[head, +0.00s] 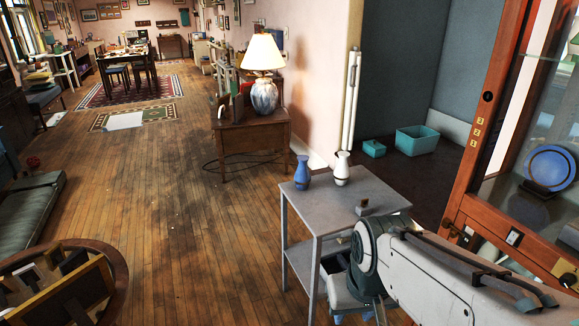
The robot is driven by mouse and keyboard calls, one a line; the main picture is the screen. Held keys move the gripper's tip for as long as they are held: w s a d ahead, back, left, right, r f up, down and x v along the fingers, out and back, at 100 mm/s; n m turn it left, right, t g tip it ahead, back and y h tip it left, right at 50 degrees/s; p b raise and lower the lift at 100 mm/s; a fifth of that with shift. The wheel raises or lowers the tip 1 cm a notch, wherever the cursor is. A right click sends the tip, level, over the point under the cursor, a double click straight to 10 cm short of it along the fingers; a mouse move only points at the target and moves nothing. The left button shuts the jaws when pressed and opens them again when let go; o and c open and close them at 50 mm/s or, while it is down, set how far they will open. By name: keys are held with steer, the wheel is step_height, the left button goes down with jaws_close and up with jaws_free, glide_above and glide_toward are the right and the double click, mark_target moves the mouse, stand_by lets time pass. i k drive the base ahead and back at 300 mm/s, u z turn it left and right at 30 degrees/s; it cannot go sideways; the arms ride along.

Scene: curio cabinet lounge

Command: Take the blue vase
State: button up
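The blue vase (302,174) stands upright near the back left edge of a small grey two-tier table (325,204). A white vase (341,170) with dark bands stands upright close to its right. My gripper (352,318) hangs low at the bottom of the view, in front of the table and well apart from the blue vase. Its two fingertips show apart at the bottom edge, with nothing seen between them. My arm covers the table's front right part.
A small grey block (362,207) lies on the tabletop. A wooden cabinet (475,130) with glass and a blue plate (550,167) stands at right. A side table (250,133) with a lamp (263,75) is behind. Wooden floor (200,230) is clear left of the grey table.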

mark_target(302, 176)
steer(key=i, duration=1.5)
